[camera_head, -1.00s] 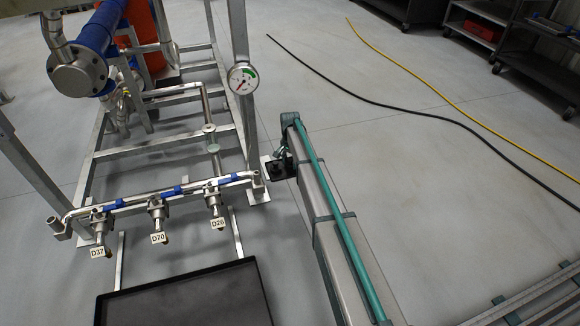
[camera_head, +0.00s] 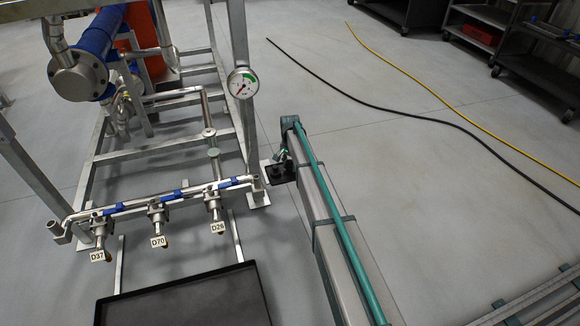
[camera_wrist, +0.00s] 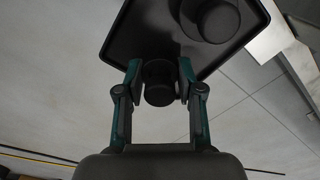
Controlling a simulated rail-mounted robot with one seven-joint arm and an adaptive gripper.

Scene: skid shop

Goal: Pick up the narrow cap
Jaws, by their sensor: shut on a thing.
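The narrow cap (camera_wrist: 158,90) is a small black cylinder in the wrist view. My gripper (camera_wrist: 159,80) is shut on it, with one green-and-dark finger on each side. Behind it is a black tray (camera_wrist: 125,40) with a raised rim. A wider round black cap (camera_wrist: 210,18) sits on the tray, up and to the right of the narrow cap. I cannot tell from this angle whether the narrow cap is clear of the tray. In the head view my gripper (camera_head: 279,160) is small and partly hidden by my arm, beside the metal skid.
A metal pipe skid (camera_head: 165,150) stands left of my arm, with a gauge (camera_head: 242,82) and valves tagged D37, D70 and D26. A large black tray (camera_head: 185,298) is at the bottom. Black and yellow hoses (camera_head: 430,85) cross the open floor at right.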

